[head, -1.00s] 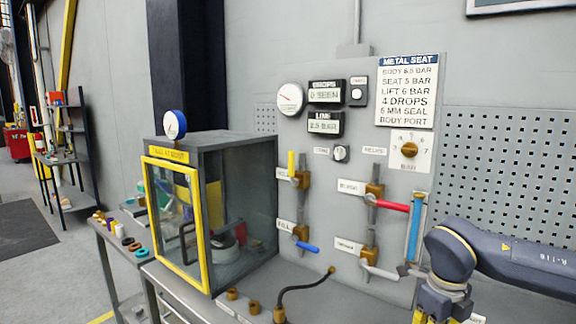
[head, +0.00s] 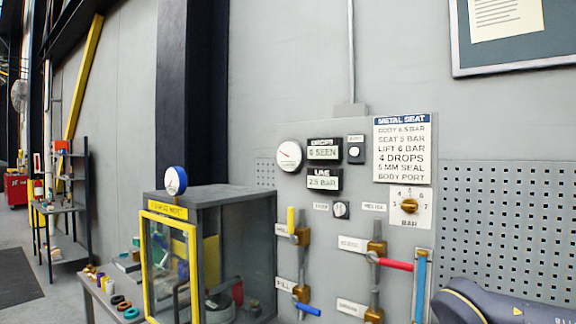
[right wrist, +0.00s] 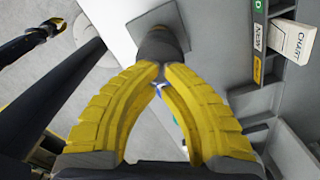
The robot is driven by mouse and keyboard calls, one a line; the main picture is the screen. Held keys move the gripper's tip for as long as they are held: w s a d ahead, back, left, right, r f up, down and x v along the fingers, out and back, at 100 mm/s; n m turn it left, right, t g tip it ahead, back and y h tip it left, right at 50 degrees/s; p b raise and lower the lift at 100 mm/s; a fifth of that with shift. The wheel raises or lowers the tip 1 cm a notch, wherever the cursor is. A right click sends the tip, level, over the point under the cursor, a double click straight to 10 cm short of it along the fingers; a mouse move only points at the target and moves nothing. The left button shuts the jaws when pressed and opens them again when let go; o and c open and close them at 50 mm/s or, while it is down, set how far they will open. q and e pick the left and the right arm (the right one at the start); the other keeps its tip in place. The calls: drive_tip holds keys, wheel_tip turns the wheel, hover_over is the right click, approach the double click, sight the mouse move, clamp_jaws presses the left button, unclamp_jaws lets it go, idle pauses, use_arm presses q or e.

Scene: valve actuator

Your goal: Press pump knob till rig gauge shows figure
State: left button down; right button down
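My right gripper (right wrist: 161,72) has its yellow fingertips brought together, with nothing visible between them. The tips are at a dark round knob-like post (right wrist: 160,44) on a pale square plate; whether they touch it I cannot tell. In the head view, the white panel gauge (head: 289,155) has a red needle, its figures too small to read. A blue-rimmed gauge (head: 175,180) tops the yellow-framed cabinet (head: 205,195). The line display (head: 323,180) reads about 2.5 BAR. What looks like my left gripper (right wrist: 42,36) shows at the right wrist view's upper left, its opening unclear.
The metal seat card (head: 402,150) lists bar figures. A brass dial (head: 409,206) sits below it. Valves with yellow, red (head: 397,265) and blue (head: 308,309) levers line the panel. A blue column (head: 421,285) stands right of them. A chart box (right wrist: 290,40) is beside my right gripper.

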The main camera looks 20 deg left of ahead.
drive_tip(key=shift+f, duration=4.25)
drive_tip(key=shift+r, duration=4.25)
